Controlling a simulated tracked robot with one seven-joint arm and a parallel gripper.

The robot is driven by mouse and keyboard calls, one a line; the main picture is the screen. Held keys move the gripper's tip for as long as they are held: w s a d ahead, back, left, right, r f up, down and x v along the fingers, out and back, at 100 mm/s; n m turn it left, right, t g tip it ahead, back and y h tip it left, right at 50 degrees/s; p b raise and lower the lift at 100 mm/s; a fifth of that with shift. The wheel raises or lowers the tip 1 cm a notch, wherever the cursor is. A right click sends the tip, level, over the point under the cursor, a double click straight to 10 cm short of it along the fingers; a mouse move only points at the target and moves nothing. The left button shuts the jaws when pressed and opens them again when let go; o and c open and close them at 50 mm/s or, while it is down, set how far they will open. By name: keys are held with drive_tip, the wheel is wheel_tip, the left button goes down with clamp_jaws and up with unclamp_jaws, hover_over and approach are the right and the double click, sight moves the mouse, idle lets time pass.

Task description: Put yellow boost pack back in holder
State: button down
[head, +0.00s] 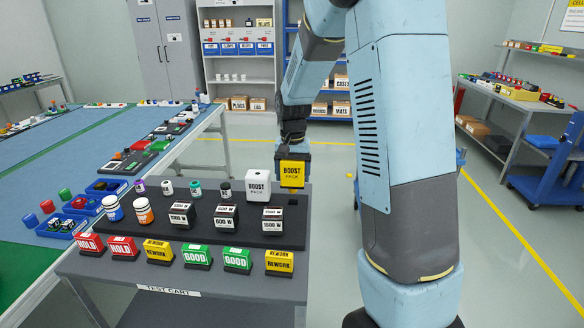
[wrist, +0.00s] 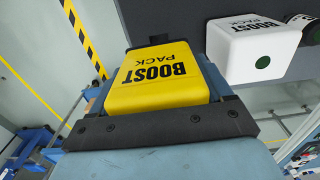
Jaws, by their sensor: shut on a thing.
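The yellow boost pack (head: 294,173) is held in my gripper (head: 294,158), at the back right corner of the test cart. In the wrist view the yellow pack (wrist: 160,84) fills the space between the jaws of my gripper (wrist: 160,126), its BOOST PACK label facing up in the picture. In the head view it appears upright, just above or at the dark holder tray (head: 290,222); I cannot tell whether it touches. A white boost pack (head: 258,187) stands on the tray just left of it, with a narrow gap.
Red, yellow and green sign blocks (head: 197,257) line the front of the cart (head: 230,285). A conveyor table (head: 60,160) lies to the left.

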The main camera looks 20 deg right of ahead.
sight(293, 189)
drive_tip(key=shift+f, duration=1.55)
drive_tip(key=shift+f, duration=1.3)
idle(1.0)
unclamp_jaws()
drive_tip(key=shift+s, duration=0.1)
